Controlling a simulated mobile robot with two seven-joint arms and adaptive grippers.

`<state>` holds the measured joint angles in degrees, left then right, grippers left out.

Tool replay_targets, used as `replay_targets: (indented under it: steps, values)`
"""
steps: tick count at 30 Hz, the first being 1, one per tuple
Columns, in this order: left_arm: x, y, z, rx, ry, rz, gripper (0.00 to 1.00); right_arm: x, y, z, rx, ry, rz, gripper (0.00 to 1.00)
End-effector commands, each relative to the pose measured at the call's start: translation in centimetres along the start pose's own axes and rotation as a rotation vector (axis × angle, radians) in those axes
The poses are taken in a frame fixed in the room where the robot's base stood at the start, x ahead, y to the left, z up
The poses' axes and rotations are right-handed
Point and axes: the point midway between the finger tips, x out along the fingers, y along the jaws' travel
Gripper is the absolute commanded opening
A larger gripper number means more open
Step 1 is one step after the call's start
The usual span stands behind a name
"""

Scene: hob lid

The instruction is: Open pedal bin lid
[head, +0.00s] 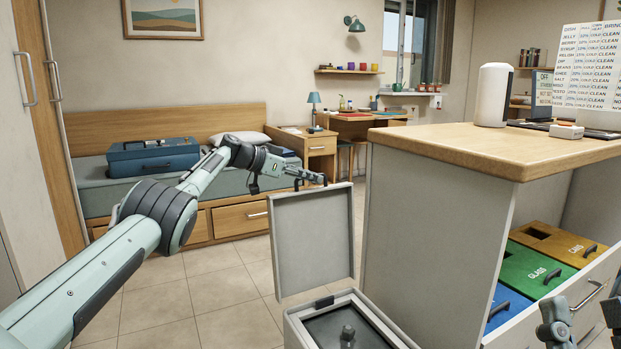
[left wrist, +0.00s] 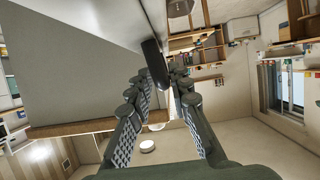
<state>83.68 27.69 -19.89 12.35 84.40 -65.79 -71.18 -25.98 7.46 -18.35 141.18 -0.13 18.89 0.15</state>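The pedal bin (head: 295,331) stands on the floor at the bottom middle of the head view. Its grey lid (head: 311,240) is raised and stands nearly upright. A dark inner panel with a knob (head: 347,334) shows inside the rim. My left gripper (head: 318,178) is at the lid's top edge. In the left wrist view its fingers (left wrist: 162,92) are apart, with a dark rounded tab (left wrist: 155,64) beside a grey panel, probably the lid, ahead of and between them. Contact is unclear. My right gripper (head: 584,318) is partly in view at the bottom right, its fingers apart.
A wood-topped counter (head: 500,146) stands close right of the bin. Its open drawer holds a green glass bin (head: 533,268), an orange cans bin (head: 556,243) and a blue bin (head: 505,304). A bed with a blue case (head: 153,157) is behind. The tiled floor left of the bin is clear.

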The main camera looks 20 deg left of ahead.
Motion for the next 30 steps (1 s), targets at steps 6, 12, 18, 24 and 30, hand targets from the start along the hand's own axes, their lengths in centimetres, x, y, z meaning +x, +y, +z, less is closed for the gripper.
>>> replay_targets:
  steps: [6,12,18,24,30]
  values:
    - [0.1,0.1,0.2,0.0,-0.003,0.002,0.19,0.2,-0.1,-0.3,0.003,0.008,0.001,0.4]
    - [-0.8,0.0,0.3,0.002,-0.003,0.004,0.19,0.1,0.0,-0.2,0.002,0.004,0.0,0.4]
    - [-3.4,-0.1,0.3,0.003,-0.003,-0.001,0.19,0.1,0.0,-0.1,0.001,0.003,0.0,0.4]
    - [-7.8,0.0,0.2,0.003,-0.004,-0.002,0.19,0.1,0.0,-0.1,0.001,0.002,0.0,0.4]
    - [-10.9,0.0,0.2,0.001,-0.002,-0.001,0.19,0.0,0.0,-0.1,0.0,0.002,0.0,0.4]
